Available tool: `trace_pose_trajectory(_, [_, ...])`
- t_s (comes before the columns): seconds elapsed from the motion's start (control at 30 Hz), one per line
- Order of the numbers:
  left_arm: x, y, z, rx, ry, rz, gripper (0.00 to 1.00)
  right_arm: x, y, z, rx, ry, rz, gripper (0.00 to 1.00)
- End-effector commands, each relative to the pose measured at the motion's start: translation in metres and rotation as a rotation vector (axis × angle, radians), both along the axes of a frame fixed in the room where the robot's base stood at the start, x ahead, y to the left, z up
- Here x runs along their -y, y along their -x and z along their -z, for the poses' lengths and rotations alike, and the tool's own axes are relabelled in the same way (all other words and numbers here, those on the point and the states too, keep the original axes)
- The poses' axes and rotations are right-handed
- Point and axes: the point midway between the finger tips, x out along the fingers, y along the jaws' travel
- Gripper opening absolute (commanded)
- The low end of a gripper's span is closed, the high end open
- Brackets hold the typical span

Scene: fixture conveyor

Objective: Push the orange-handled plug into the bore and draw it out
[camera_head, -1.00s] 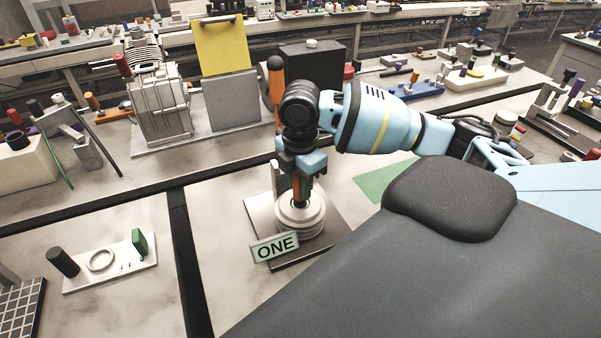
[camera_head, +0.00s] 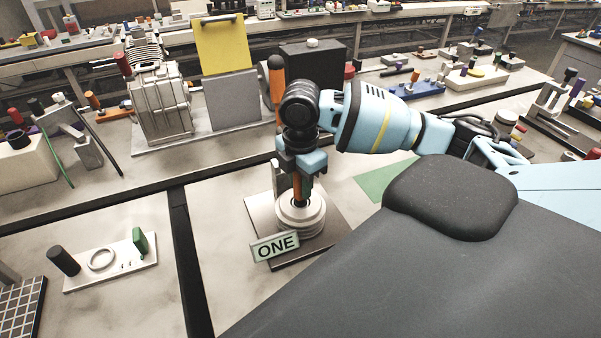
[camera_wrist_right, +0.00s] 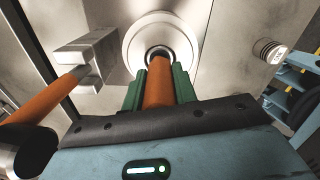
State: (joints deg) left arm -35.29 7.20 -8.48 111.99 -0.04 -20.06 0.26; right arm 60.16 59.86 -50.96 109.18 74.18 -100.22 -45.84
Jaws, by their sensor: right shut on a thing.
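The orange-handled plug (camera_head: 297,187) stands upright under my right gripper (camera_head: 300,172). Its handle (camera_wrist_right: 158,82) also shows between the green finger pads in the right wrist view. My right gripper is shut on this handle. The handle's lower end meets the round, stepped pale fixture (camera_head: 302,221) that has the bore. In the right wrist view the pale ring (camera_wrist_right: 134,44) of the fixture surrounds a dark opening at the handle's end. The plug's lower part is hidden, so I cannot tell how deep it sits. My left gripper is not in view.
A sign reading ONE (camera_head: 275,246) stands at the fixture's front. A second orange handle (camera_head: 275,65) rises behind my right gripper. A grey panel (camera_head: 233,101) and yellow sheet (camera_head: 222,45) stand behind.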

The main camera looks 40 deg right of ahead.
Motion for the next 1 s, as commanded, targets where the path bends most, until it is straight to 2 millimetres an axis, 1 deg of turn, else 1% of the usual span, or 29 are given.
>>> trace_pose_trajectory(1.0, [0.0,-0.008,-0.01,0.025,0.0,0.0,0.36,0.0,0.0,-0.019,0.003,-0.001,0.0,0.0])
